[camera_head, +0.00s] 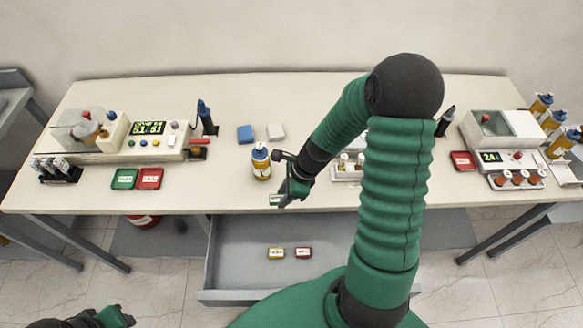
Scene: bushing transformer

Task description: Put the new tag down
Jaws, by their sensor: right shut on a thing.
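My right gripper (284,198) is shut on a small green-and-white tag (275,199). It holds the tag near the front edge of the table, above the open drawer's back end. I cannot tell the tag's exact height over the table. A green tag (124,179) and a red tag (150,179) lie side by side at the table's left front. Another red tag (462,160) lies at the right. A yellow tag (276,253) and a red tag (303,252) lie in the drawer (235,277). My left gripper (118,317) is at the bottom left, away from the table; its fingers are unclear.
A bottle with a blue cap (261,163) stands close left of my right gripper. A tester (150,135) with a display stands at the left, another device (500,135) at the right. A vial rack (348,170) is partly hidden by my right arm. Table space left of the bottle is clear.

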